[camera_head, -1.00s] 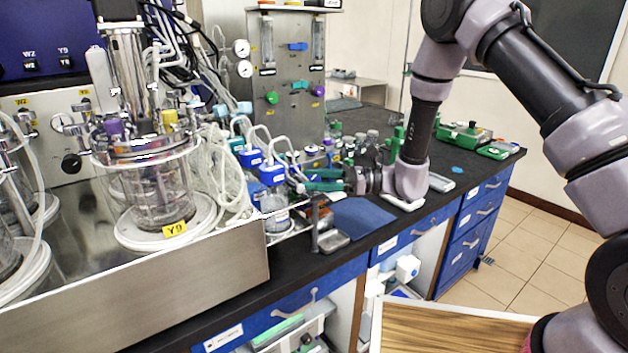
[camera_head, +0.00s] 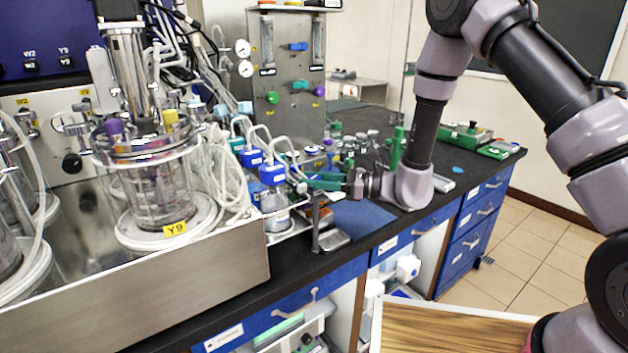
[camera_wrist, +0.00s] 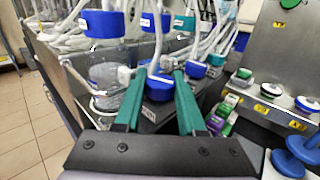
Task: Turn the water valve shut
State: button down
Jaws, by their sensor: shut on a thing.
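My gripper (camera_head: 312,182) reaches left over the bench, near the row of tubed bottles. In the wrist view its two green fingers (camera_wrist: 158,74) stand on either side of a round blue cap-like piece (camera_wrist: 160,88) and are shut on it. A pale tube rises from this piece, and its lower part is partly hidden. On the upright steel panel, the head view shows a blue valve handle (camera_head: 298,46), a green knob (camera_head: 271,97), a teal handle (camera_head: 300,85) and a purple knob (camera_head: 318,91). I cannot tell which piece is the water valve.
Blue-capped bottles (camera_head: 272,175) with tubes stand just left of my gripper. A glass bioreactor vessel (camera_head: 160,190) stands at the left. A blue mat (camera_head: 362,222) lies on the black bench below my wrist. Small bottles and a green rack (camera_head: 465,133) are farther back.

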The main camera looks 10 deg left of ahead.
jog(key=shift+m+t+h, duration=0.4)
jog(key=shift+m+t, duration=1.5)
jog(key=shift+t, duration=1.1)
jog(key=c, duration=0.5)
grip_release()
jog(key=v, duration=1.1)
jog(key=shift+a, duration=0.1)
